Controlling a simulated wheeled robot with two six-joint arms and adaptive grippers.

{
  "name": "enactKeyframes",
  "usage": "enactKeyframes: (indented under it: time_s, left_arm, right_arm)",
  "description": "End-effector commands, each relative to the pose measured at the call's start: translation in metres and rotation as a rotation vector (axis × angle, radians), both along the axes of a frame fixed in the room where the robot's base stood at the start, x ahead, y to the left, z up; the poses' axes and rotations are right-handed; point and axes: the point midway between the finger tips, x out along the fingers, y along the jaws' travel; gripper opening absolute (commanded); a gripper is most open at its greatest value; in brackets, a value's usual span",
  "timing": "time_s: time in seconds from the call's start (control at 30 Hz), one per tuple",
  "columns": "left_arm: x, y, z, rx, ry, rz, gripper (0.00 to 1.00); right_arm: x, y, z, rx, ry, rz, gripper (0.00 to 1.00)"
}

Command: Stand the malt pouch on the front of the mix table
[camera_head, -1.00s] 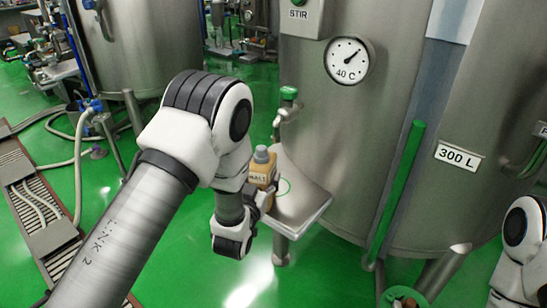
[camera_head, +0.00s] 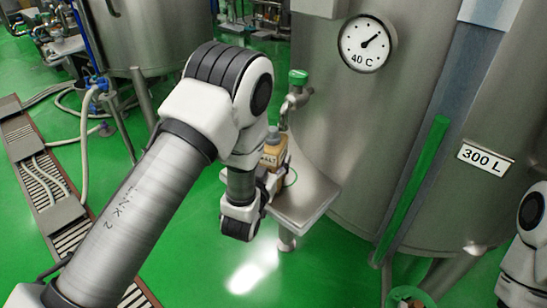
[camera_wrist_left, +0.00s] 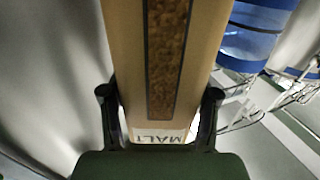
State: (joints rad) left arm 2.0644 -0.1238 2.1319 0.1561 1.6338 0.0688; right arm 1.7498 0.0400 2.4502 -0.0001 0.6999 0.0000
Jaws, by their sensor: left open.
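The malt pouch (camera_head: 274,156) is a tan pack with a grey cap and a MALT label. It is upright at the left part of the small steel mix table (camera_head: 312,206). Whether its base rests on the top is hidden by my arm. My left gripper (camera_head: 264,183) is at the pouch, partly hidden behind my wrist. In the left wrist view, the pouch (camera_wrist_left: 204,40) fills the space between the fingers of my left gripper (camera_wrist_left: 160,98), which is open around it. My right gripper is out of view.
A large steel tank (camera_head: 330,120) with a dial gauge (camera_head: 367,43) stands right behind the table. A green-capped tap (camera_head: 297,88) juts out above the table's back.

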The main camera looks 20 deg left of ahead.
Motion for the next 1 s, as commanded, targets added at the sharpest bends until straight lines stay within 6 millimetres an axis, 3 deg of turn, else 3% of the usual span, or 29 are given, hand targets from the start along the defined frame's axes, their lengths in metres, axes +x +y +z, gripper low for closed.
enactKeyframes:
  time_s: [0.03,0.07,0.47,0.57,0.9,1.0]
  left_arm:
    - [0.000,0.000,0.000,0.000,0.001,0.000,0.78]
    - [0.000,0.000,0.000,0.000,0.001,0.000,0.85]
    - [-0.002,0.000,0.003,0.000,0.001,0.000,0.85]
    - [-0.018,-0.001,0.001,0.002,0.003,-0.001,0.85]
    - [-0.101,-0.005,0.000,0.003,0.005,-0.002,0.85]
    - [-0.115,-0.006,0.001,0.002,0.003,-0.001,0.85]
  right_arm:
    - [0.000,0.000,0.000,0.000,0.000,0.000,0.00]
    - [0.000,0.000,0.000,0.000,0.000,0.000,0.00]
    - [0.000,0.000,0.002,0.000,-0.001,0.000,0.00]
    - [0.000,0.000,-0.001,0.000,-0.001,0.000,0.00]
    - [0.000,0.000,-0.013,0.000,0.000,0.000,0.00]
    - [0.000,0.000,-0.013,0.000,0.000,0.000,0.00]
